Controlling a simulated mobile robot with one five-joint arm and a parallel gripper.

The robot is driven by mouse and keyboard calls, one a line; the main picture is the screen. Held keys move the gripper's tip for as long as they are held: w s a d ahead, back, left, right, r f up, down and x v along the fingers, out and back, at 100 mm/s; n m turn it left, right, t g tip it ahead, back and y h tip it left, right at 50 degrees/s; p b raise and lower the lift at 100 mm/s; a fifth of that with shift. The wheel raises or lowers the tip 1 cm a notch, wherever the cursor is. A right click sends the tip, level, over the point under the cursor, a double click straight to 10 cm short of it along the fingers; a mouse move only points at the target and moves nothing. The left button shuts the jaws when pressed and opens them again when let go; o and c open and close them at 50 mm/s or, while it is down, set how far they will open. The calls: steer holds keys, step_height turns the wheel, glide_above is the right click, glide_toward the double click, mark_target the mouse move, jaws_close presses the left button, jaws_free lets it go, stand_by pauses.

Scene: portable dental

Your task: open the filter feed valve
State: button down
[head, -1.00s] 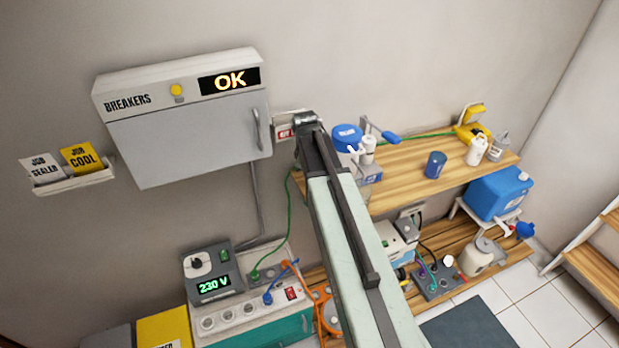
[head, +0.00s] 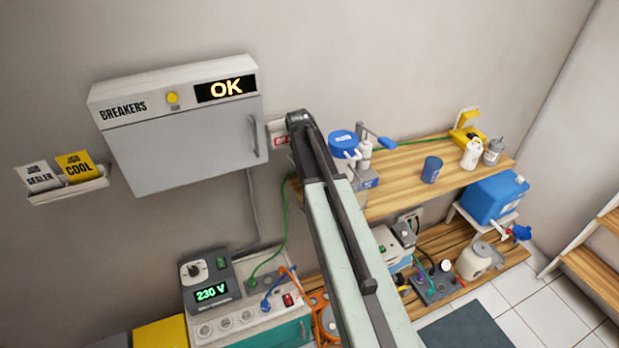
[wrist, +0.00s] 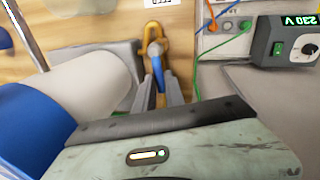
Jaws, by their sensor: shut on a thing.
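My gripper shows in the wrist view (wrist: 159,92), with its grey fingers closed around a blue lever (wrist: 158,72) that has a rounded grey end. The lever looks like the valve handle; the valve body is hidden. A large white and blue cylinder (wrist: 85,80) lies close to the fingers on the left of the wrist view. In the head view a blue-capped filter unit (head: 343,140) stands on the upper shelf just right of my arm, with another blue lever (head: 387,143) beside it. My arm hides the gripper tips in the head view.
A breaker box (head: 185,135) reading OK hangs on the left wall. Below it stands a power unit (head: 208,275) reading 230 V, with cables nearby. A blue cup (head: 431,169) and bottles (head: 471,153) stand on the upper shelf (head: 405,182). A blue jerrycan (head: 492,198) is at right.

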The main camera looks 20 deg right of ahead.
steer(key=shift+s, duration=0.1)
stand_by(0.4)
steer(key=c, duration=1.4)
jaws_free()
step_height(320, 180, up, 8)
steer(key=a+p, duration=0.1)
steer(key=p, duration=0.6)
steer(key=shift+a+f+p, duration=0.15)
steer(key=shift+a+p, duration=0.05)
steer(key=shift+p, duration=0.1)
